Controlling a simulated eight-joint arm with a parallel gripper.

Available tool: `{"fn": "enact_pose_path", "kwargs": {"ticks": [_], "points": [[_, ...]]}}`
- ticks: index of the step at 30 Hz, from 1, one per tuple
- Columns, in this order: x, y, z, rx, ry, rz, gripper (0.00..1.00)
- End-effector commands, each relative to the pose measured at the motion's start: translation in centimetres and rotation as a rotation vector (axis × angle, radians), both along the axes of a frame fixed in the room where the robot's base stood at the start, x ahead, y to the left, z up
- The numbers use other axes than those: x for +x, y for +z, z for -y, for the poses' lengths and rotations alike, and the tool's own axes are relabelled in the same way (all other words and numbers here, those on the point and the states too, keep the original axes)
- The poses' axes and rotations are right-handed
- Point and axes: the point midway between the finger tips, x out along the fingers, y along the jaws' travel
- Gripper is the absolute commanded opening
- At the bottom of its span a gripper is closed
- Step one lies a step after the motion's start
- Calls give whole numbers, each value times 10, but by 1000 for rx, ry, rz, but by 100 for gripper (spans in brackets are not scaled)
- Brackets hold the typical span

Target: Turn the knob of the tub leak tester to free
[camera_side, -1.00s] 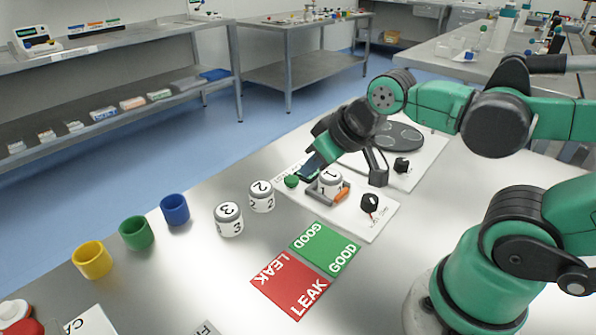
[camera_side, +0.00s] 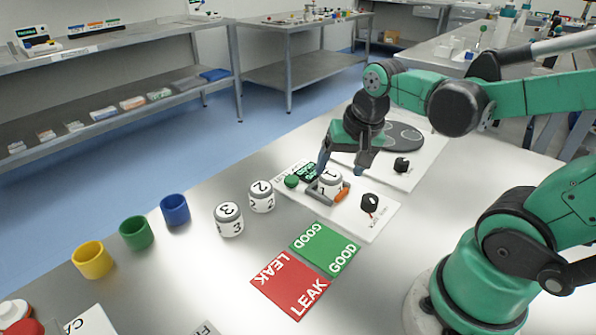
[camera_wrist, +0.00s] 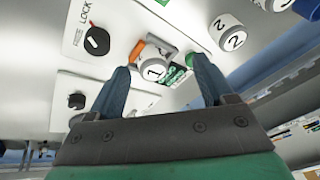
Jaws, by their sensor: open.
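The tub leak tester is a white plate (camera_side: 382,222) with a black knob (camera_side: 370,202), a green button (camera_side: 292,181) and a small dark display (camera_side: 309,172). A white tub marked 1 (camera_side: 331,182) sits in its grey holder beside an orange lever (camera_side: 342,195). My gripper (camera_side: 342,169) is open, pointing down above the tub, fingers on either side and apart from the knob. In the wrist view, my gripper (camera_wrist: 163,66) frames the tub (camera_wrist: 153,69); the knob (camera_wrist: 97,41) lies left of the fingers, near the word LOCK. The knob's exact setting is hard to read.
A second white plate with a round dark disc (camera_side: 405,136) and its own black knob (camera_side: 401,165) lies behind. Tubs 2 (camera_side: 261,197) and 3 (camera_side: 229,219) stand at left. Green GOOD (camera_side: 325,248) and red LEAK (camera_side: 289,284) mats lie flat in front.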

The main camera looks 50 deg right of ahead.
Motion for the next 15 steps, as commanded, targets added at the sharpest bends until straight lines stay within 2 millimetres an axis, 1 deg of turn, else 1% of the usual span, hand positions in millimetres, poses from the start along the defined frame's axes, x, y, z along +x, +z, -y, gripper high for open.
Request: {"fn": "enact_pose_path", "kwargs": {"ticks": [1, 3, 6, 9, 10, 12, 15], "points": [[-4, -6, 16, 49, -171, -52, 75], [-13, -15, 32, 113, -405, -123, 75], [-25, -24, 49, 176, -669, -201, 75], [-33, -30, 58, 209, -827, -249, 75], [-35, -31, 59, 214, -854, -257, 75], [-36, -34, 60, 219, -887, -267, 75], [-36, -40, 60, 220, -892, -268, 75]]}}
